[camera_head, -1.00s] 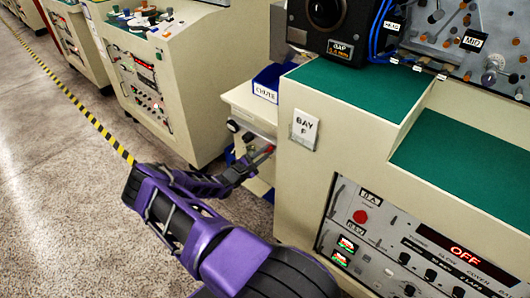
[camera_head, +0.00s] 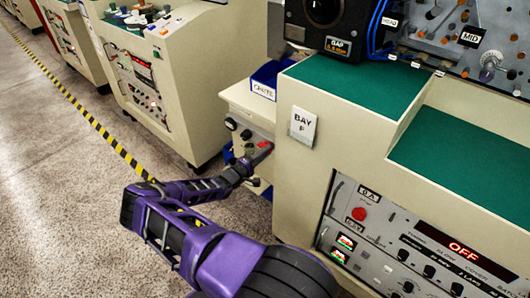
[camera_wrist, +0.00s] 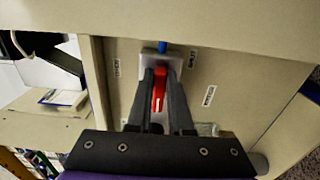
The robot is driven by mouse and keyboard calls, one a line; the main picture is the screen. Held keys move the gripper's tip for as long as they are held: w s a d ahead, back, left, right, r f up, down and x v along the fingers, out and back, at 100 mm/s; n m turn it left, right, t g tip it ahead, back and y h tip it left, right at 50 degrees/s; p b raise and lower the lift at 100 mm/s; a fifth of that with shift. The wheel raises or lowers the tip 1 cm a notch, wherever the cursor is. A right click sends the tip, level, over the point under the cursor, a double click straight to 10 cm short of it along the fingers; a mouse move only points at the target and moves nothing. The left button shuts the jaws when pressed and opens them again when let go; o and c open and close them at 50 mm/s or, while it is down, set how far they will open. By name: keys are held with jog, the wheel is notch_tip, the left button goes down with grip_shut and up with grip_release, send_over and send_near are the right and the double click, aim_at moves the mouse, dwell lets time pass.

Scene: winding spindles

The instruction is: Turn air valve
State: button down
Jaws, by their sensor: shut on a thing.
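The air valve's red lever (camera_wrist: 159,88) shows in the wrist view, on a pale metal mount fixed to a beige panel, with a blue tube above it. My gripper (camera_wrist: 160,76) is shut on the red lever, one dark finger on each side. The lever points roughly along the fingers. In the head view my gripper (camera_head: 256,158) is at the small beige cabinet left of the bay cabinet, and a bit of the red lever (camera_head: 263,145) shows there. Small labels stand on both sides of the valve; I cannot read them surely.
The large beige cabinet (camera_head: 297,175) with the "BAY F" sign stands close right of my arm. A blue bin (camera_head: 268,76) sits above the small cabinet. Speckled floor (camera_head: 60,200) with a yellow-black stripe (camera_head: 95,118) is open to the left.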

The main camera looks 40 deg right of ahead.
dwell(0.4)
jog(key=c, duration=0.8)
grip_release()
jog(key=shift+a, duration=0.15)
jog(key=a, duration=0.5)
jog(key=s+a, duration=0.1)
jog(key=a, duration=1.1)
jog(key=shift+s+a+p, duration=0.1)
jog(key=shift+s+p, duration=0.15)
jog(key=shift+p, duration=0.05)
